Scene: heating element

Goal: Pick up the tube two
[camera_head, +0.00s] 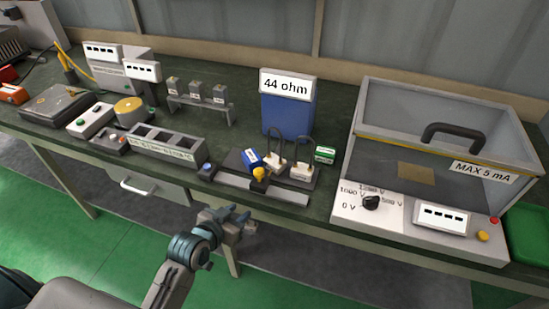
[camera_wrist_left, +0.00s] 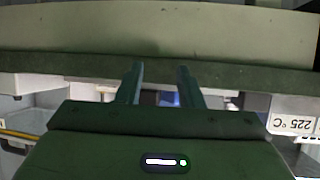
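Three small grey labelled pieces stand in a raised rack (camera_head: 203,106) at the back of the bench: a left one (camera_head: 173,86), a middle one (camera_head: 196,90) and a right one (camera_head: 219,94). Their labels are too small to read, so I cannot tell which, if any, is tube two. My left gripper (camera_head: 248,217) is in front of the bench's front edge, apart from everything on it. In the left wrist view the two fingers of my left gripper (camera_wrist_left: 160,82) stand apart with nothing held between them. My right gripper is not in view.
A grey slotted block (camera_head: 165,143), a blue "44 ohm" box (camera_head: 287,112) and a tray with small padlock-like parts (camera_head: 300,172) stand on the dark green bench (camera_head: 325,205). A clear-walled "MAX 5 mA" box (camera_head: 440,130) fills the right. A "225 °C" label (camera_wrist_left: 292,124) shows in the wrist view.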

